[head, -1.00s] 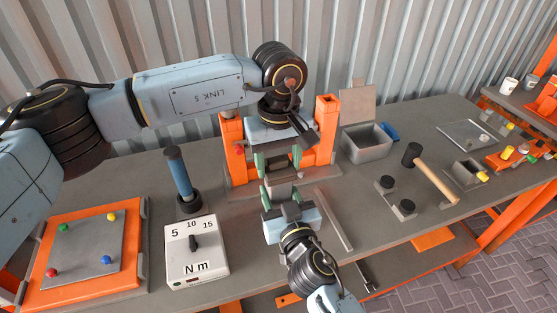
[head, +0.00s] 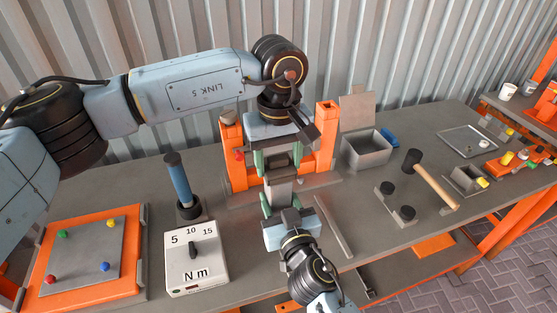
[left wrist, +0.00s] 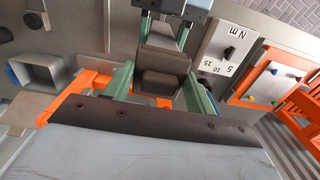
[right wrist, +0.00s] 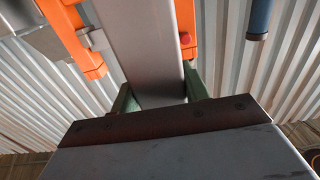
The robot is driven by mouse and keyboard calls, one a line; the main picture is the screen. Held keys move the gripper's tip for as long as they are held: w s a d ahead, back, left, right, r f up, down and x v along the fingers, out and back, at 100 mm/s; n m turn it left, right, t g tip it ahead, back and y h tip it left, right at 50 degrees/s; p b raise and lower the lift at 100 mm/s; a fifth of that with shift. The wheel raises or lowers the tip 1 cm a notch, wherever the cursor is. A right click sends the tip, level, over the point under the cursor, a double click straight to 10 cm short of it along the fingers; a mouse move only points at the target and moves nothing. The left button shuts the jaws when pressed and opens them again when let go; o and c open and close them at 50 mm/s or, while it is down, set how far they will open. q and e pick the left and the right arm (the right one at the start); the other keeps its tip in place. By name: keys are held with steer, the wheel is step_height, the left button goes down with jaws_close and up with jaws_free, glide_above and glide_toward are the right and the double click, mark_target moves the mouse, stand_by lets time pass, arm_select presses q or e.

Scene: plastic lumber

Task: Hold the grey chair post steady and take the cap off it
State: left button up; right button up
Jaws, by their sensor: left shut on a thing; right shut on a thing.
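The grey chair post (head: 282,190) shows in front of the orange stand in the head view. It is also a broad grey bar in the right wrist view (right wrist: 150,50). My right gripper (head: 284,207) is shut on the post from the front. The dark cap (left wrist: 163,82) lies between the green fingers of my left gripper (left wrist: 161,92). In the head view my left gripper (head: 279,160) comes down from above, shut on the cap, directly over the right gripper. The fingers partly hide where cap and post meet, so I cannot tell whether they touch.
An orange stand (head: 327,130) rises around the grippers. A torque box (head: 197,258) and a blue-handled tool (head: 179,182) stand to the left, beside an orange-framed board (head: 80,255). A grey bin (head: 366,152) and a mallet (head: 432,180) lie right. Some bench between them is clear.

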mark_target(278, 159)
arm_select(q)
steer(key=shift+r, duration=0.1)
steer(key=shift+r, duration=1.9)
arm_select(e)
steer(key=o, duration=1.5)
steer(key=shift+s, duration=0.1)
